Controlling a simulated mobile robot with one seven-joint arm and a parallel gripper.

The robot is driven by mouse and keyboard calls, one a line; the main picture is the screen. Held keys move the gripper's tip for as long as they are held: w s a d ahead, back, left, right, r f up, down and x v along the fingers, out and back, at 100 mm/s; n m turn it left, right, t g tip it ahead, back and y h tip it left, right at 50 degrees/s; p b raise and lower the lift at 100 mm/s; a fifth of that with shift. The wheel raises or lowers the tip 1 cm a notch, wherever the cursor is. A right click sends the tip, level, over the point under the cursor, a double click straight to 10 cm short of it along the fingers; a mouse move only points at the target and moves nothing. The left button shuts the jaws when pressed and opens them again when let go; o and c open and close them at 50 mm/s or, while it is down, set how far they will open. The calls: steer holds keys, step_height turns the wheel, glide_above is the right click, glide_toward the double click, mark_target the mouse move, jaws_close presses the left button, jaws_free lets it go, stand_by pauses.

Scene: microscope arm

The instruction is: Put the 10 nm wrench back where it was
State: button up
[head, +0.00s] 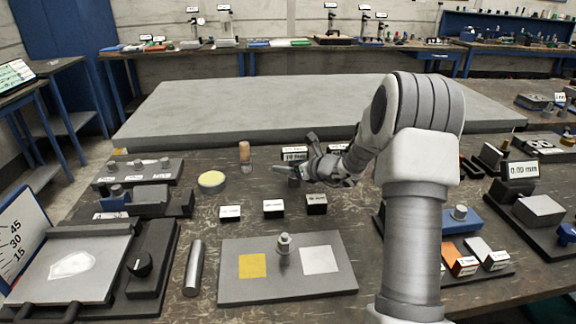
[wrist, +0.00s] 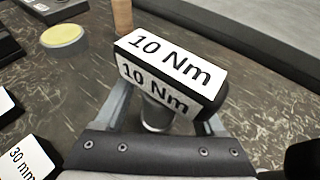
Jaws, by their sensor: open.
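The 10 Nm wrench (wrist: 172,62) shows in the wrist view as a black block with white "10 Nm" labels on its top and front. A grey metal cylinder (wrist: 156,118) shows below it. In the head view the small 10 Nm label (head: 294,154) is at the table's back middle, just behind my gripper (head: 298,170). My gripper is open, with one finger on each side of the cylinder below the block. The fingertips are partly hidden by the block, and I cannot tell whether they touch it.
A second labelled block (head: 338,147) stands to the right, partly behind my arm. A wooden-handled tool (head: 245,154) and a yellow round dish (head: 212,180) are to the left. Three small labelled blocks, including one at the middle (head: 273,208), stand in front, before a grey plate (head: 300,287).

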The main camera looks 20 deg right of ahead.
steer(key=p+v, duration=0.2)
steer(key=v, duration=0.9)
steer(key=shift+s+d+r, duration=0.15)
steer(key=shift+s+d, duration=0.05)
steer(key=shift+s, duration=0.1)
